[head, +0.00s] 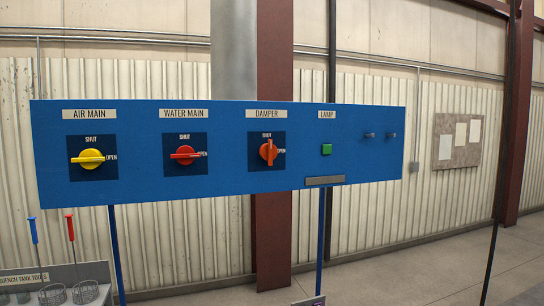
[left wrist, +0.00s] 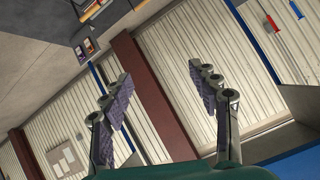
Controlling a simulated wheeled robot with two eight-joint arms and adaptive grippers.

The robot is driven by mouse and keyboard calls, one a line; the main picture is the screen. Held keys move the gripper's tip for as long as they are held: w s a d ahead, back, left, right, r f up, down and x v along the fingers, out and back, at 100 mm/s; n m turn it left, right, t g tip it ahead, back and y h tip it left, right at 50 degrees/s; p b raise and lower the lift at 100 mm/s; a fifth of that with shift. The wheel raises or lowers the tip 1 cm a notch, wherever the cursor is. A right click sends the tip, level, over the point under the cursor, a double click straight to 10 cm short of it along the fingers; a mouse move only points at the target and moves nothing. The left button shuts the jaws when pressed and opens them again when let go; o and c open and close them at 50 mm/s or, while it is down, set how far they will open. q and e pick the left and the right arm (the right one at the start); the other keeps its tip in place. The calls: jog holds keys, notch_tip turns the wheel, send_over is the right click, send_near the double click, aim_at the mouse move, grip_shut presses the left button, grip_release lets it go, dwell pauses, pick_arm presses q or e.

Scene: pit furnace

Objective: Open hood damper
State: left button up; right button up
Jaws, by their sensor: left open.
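The damper switch (head: 269,152) is an orange-red rotary handle on a dark plate under the DAMPER label, on a blue panel (head: 225,185) in the head view. Its handle stands upright, in line with the SHUT mark above it; the OPEN mark is to its right. My left gripper (left wrist: 158,75) shows only in the left wrist view, open with nothing between its fingers. The damper switch cannot be made out in that view, and neither gripper shows in the head view.
On the same panel, the yellow air main handle (head: 88,159) and the red water main handle (head: 185,155) lie level, towards OPEN. A green lamp button (head: 326,149) is right of the damper. Blue- and red-handled tools (head: 70,228) stand at lower left.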

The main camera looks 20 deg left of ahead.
pick_arm(q)
jog(key=w+d+r+t+y+p, duration=0.1)
jog(key=w+r+p, duration=0.35)
jog(key=r, duration=0.65)
jog(key=w+d+r+t+y+p, duration=0.1)
jog(key=w+r+p, duration=0.35)
jog(key=r, duration=0.65)
jog(key=n+t+y+p, duration=0.1)
jog(key=t+p, duration=0.2)
jog(key=p, duration=0.6)
send_near(271, 152)
jog(key=x, duration=0.3)
jog(key=p+x, duration=0.2)
jog(key=x, duration=0.5)
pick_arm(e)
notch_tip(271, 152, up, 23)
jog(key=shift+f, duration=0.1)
pick_arm(q)
jog(key=c, duration=1.2)
